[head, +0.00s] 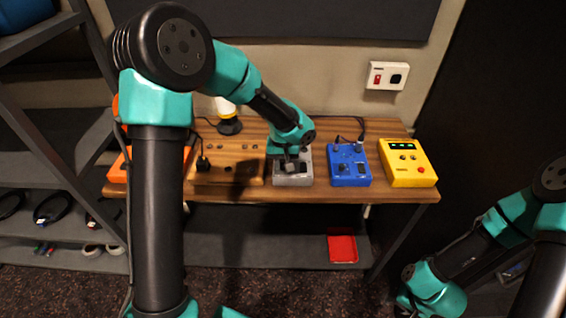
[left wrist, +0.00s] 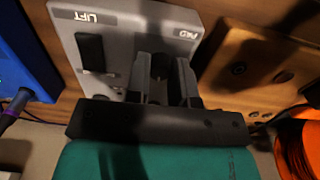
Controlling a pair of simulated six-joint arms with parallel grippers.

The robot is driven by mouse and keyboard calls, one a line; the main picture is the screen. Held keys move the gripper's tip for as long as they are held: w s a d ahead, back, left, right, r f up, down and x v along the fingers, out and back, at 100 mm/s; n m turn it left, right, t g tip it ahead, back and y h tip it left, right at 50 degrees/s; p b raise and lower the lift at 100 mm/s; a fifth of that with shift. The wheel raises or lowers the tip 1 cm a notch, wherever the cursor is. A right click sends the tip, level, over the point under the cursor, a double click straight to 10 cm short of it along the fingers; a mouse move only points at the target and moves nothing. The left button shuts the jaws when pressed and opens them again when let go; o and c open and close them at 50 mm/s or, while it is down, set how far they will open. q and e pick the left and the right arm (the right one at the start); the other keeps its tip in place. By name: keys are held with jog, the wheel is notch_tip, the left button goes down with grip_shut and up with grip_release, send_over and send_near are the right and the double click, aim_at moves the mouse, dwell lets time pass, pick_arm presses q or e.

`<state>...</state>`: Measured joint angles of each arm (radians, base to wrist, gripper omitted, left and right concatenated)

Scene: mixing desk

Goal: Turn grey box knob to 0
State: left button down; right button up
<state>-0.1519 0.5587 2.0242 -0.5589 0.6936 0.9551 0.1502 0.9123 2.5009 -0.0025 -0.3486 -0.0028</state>
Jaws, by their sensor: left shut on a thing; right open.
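The grey box (head: 293,181) stands on the wooden desk among other boxes. In the left wrist view the grey box (left wrist: 113,22) shows printed labels, LIFT and PAD, and a dark switch (left wrist: 90,52) beside its knob. My left gripper (head: 290,164) reaches down over the grey box. Its fingers (left wrist: 164,76) are shut on the dark knob (left wrist: 160,64), which shows only partly between them. The knob's pointer and scale are hidden, so its setting cannot be read. My right arm is at the lower right of the head view, away from the desk; its fingers do not show.
A wooden box (head: 228,173) is left of the grey box, with blue (head: 350,178) and yellow (head: 411,177) boxes to its right. Cables, a white-and-yellow object (head: 227,108) and an orange item (head: 117,172) are also on the desk. A red tray (head: 342,248) lies below.

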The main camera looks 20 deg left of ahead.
dwell(0.3)
pick_arm(q)
jog(key=c, duration=1)
grip_release()
notch_tip(320, 180, up, 18)
jog(key=shift+f, duration=0.25)
